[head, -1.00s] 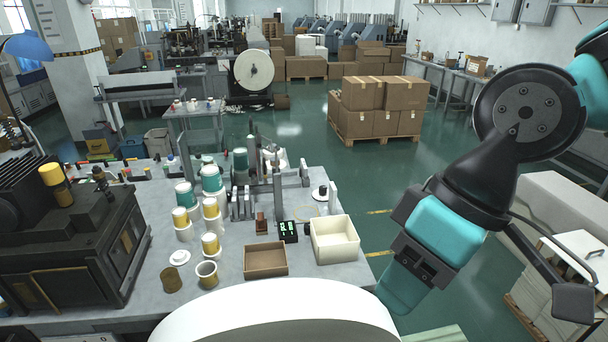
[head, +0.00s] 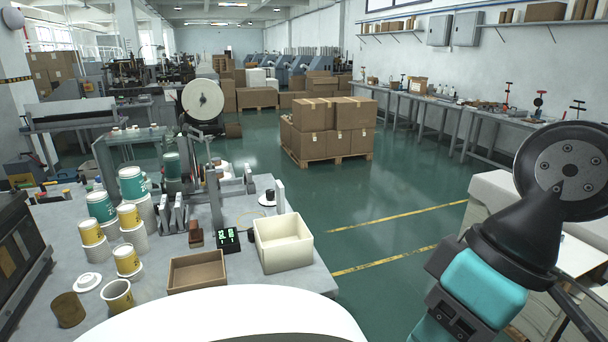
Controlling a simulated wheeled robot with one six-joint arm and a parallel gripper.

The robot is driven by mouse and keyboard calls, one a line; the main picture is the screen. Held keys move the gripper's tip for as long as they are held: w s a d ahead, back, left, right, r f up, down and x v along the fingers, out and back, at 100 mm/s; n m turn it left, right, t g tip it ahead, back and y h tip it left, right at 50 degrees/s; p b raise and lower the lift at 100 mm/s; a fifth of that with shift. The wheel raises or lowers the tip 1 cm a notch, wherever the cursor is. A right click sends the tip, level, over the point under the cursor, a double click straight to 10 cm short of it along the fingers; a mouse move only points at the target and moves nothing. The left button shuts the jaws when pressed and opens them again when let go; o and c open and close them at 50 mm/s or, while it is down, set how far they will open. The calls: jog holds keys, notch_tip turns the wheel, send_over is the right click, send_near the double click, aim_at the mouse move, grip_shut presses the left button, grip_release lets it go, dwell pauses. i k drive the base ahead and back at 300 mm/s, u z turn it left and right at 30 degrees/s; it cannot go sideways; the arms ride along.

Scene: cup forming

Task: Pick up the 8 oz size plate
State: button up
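Several grey upright plates (head: 173,217) stand in a group on the workbench (head: 110,262), left of the picture's middle; another group (head: 213,198) stands beside a metal post. No size marking can be read, so I cannot tell which is the 8 oz size plate. My arm shows at the right with a black joint and a teal link, off the bench's right side. My gripper is out of the picture, so its state is hidden.
A dark machine (head: 18,250) stands at the left. The green floor right of the bench is open, towards boxes on a pallet (head: 325,155).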

aim_at(249, 177)
jog(key=z, duration=2.25)
jog(key=i, duration=3.05)
jog(key=u, duration=2.9)
jog(key=i, duration=3.7)
jog(key=u, duration=0.25)
